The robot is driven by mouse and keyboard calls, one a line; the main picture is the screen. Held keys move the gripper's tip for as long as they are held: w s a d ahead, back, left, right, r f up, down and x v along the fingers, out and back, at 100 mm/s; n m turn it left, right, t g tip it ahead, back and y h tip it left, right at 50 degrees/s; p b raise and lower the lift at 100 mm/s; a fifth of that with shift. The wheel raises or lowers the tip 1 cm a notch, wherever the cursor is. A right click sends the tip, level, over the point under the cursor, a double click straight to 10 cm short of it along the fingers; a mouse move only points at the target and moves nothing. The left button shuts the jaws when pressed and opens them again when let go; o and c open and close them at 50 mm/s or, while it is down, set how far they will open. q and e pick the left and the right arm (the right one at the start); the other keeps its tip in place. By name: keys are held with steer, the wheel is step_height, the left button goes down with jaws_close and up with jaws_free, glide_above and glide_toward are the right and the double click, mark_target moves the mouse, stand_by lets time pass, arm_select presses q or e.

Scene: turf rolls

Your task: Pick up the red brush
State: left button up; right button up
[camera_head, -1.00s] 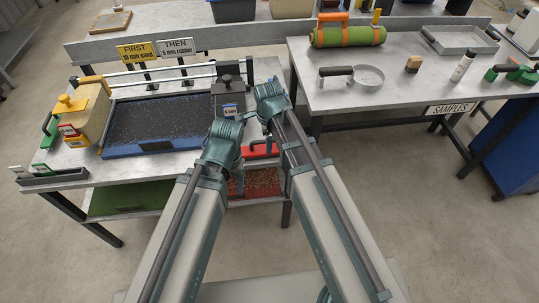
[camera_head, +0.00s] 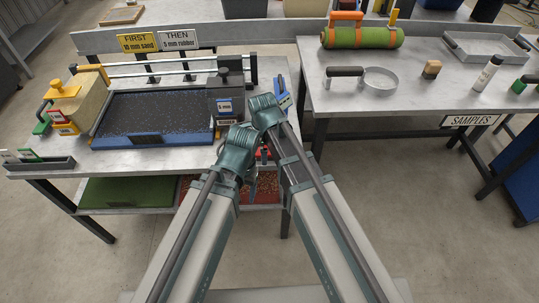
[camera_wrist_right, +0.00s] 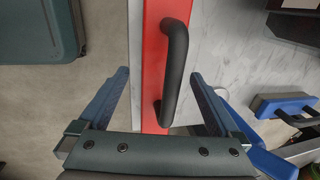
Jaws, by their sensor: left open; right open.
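The red brush (camera_wrist_right: 153,60) has a long red body and a black arched handle (camera_wrist_right: 176,62). It lies along the pale table edge in the right wrist view. In the head view only a small red part (camera_head: 264,153) shows; the arms hide the rest. My right gripper (camera_wrist_right: 160,76) is open and empty, with one blue finger on each side of the brush and its handle in the picture. Contact cannot be told. In the head view my right wrist is above the table's right end. My left gripper (camera_head: 252,178) is open, partly hidden by its wrist, near the front edge.
A blue brush (camera_wrist_right: 285,104) with a dark handle lies to the right. A blue tray (camera_head: 152,143) of dark granules and a grey box (camera_head: 225,100) stand left of my wrists. The samples table (camera_head: 400,110) is to the right, past a floor gap.

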steer(key=shift+a+f, duration=0.15)
steer(key=shift+f, duration=0.3)
arm_select(q)
steer(key=shift+d+f, duration=0.2)
steer(key=shift+f, duration=0.25)
arm_select(e)
steer(key=shift+r, duration=0.1)
steer(key=shift+c, duration=0.3)
steer(key=c, duration=1.4)
arm_select(q)
steer(key=shift+r, duration=0.15)
arm_select(e)
steer(key=shift+r, duration=0.1)
